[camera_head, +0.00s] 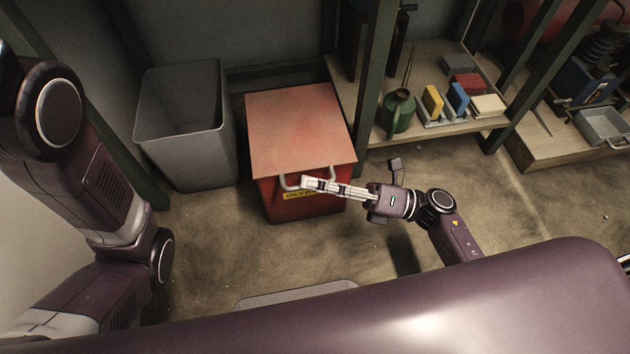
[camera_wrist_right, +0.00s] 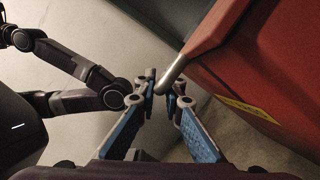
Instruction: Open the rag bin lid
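The rag bin (camera_head: 300,206) is a red box with a yellow label on its front. Its pale red lid (camera_head: 300,125) lies flat and closed. A light metal handle (camera_head: 289,184) sits at the lid's front edge. My right gripper (camera_head: 307,184) is at this handle, reaching in from the right. In the right wrist view, the handle's bar (camera_wrist_right: 174,76) runs down to between the fingertips (camera_wrist_right: 163,88), with the blue-padded fingers apart on either side. Firm contact cannot be made out. My left arm shows at the left, but its gripper is outside the view.
An open grey bin (camera_head: 185,125) stands close to the left of the red one. A shelf on the right holds a green can (camera_head: 397,112) and several coloured boxes. A dark green post (camera_head: 372,75) rises beside the bin. The floor in front is mostly clear.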

